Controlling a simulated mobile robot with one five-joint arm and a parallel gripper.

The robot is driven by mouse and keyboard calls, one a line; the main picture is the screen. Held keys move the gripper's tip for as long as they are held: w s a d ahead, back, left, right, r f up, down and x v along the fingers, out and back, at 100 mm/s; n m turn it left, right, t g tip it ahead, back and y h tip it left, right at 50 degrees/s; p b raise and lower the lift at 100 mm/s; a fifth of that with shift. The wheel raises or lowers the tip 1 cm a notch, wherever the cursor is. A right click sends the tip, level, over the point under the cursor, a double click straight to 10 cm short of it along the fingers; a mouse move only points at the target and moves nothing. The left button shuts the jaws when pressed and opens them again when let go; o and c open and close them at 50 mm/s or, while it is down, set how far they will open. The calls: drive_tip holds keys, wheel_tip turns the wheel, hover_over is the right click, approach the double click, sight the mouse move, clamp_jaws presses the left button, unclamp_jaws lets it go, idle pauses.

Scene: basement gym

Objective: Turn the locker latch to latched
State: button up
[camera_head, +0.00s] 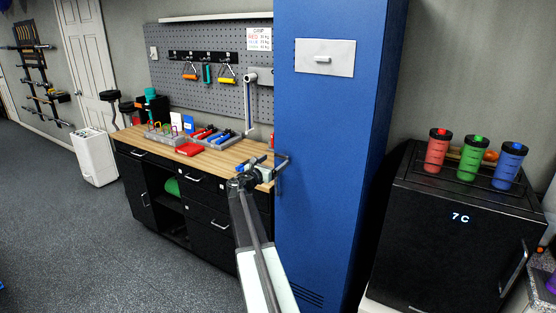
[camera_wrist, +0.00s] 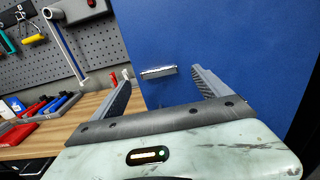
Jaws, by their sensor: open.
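The blue locker (camera_head: 325,170) stands right of the workbench. In the wrist view its blue face (camera_wrist: 220,45) fills the upper right. A short silver latch bar (camera_wrist: 158,72) lies roughly level near the locker's left edge. My gripper (camera_head: 270,165) is at the locker's left side, with its jaws open. In the wrist view, the fingers of my gripper (camera_wrist: 160,74) stand on either side of the bar, with nothing held. I cannot tell whether they touch it. In the head view my gripper partly hides the latch area.
The wooden workbench (camera_head: 235,157) with tool trays is close on the left. A black cabinet (camera_head: 440,245) with three bottles stands right. Open floor (camera_head: 80,240) lies left.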

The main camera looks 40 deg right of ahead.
sight(281, 156)
drive_tip(key=x, duration=0.5)
drive_tip(key=shift+a, duration=0.1)
